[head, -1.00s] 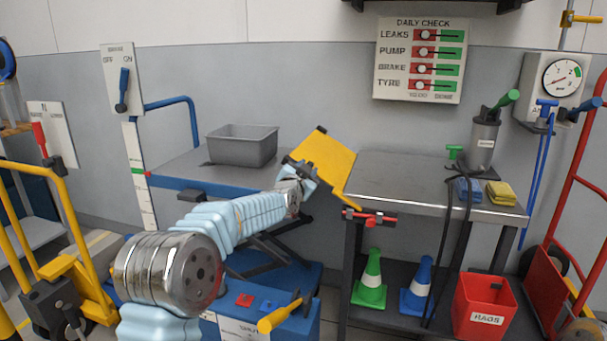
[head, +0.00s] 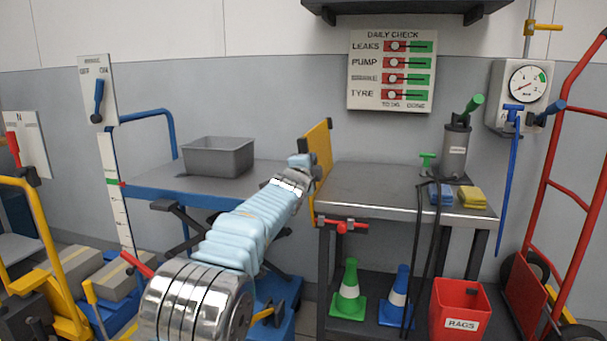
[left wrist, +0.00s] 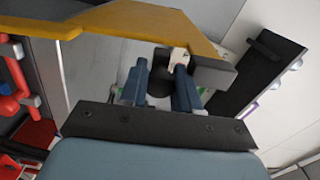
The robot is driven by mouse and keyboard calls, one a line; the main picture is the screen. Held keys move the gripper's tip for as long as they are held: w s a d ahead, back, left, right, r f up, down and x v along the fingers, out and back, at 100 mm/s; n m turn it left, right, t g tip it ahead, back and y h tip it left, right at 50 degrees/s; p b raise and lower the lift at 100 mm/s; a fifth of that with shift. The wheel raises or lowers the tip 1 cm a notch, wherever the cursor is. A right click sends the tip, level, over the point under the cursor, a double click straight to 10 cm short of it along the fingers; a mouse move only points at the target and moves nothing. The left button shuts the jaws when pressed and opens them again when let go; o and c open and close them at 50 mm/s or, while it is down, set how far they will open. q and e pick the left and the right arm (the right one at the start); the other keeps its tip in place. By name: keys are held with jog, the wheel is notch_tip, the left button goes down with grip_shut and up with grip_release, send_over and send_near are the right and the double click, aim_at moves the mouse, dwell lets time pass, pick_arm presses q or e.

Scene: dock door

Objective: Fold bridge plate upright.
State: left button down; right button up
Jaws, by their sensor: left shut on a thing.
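The yellow bridge plate (head: 319,157) stands nearly upright at the left edge of the grey bench (head: 390,185), in the gap beside the blue lift table (head: 150,190). My left gripper (head: 308,170) is at the plate's left face. In the left wrist view, its two blue fingers (left wrist: 160,88) are closed on a dark handle (left wrist: 213,72) fixed to the plate (left wrist: 140,22). The plate's lower hinge edge is partly hidden behind my arm. My right gripper is in neither view.
A grey bin (head: 218,157) sits on the lift table. Spray-type pump (head: 455,150), blue and yellow sponges (head: 472,197) and a black hose stand at the bench's right. Cones (head: 348,292) and a red rags bin (head: 460,308) are below. A red clamp (head: 343,226) juts from the bench front.

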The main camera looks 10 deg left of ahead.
pick_arm(q)
jog(key=shift+d+f+m+b, duration=0.1)
jog(key=shift+d+m+b, duration=0.5)
jog(key=shift+d+m, duration=0.3)
jog(key=shift+d, duration=0.1)
jog(key=c, duration=0.8)
grip_release()
jog(key=shift+c, duration=0.2)
jog(key=shift+s, duration=0.1)
jog(key=s+b, duration=0.7)
jog(key=s, duration=0.6)
jog(key=shift+s+a+b, duration=0.25)
jog(key=shift+s+b, duration=0.05)
jog(key=shift+s, duration=0.05)
jog(key=shift+f, duration=0.1)
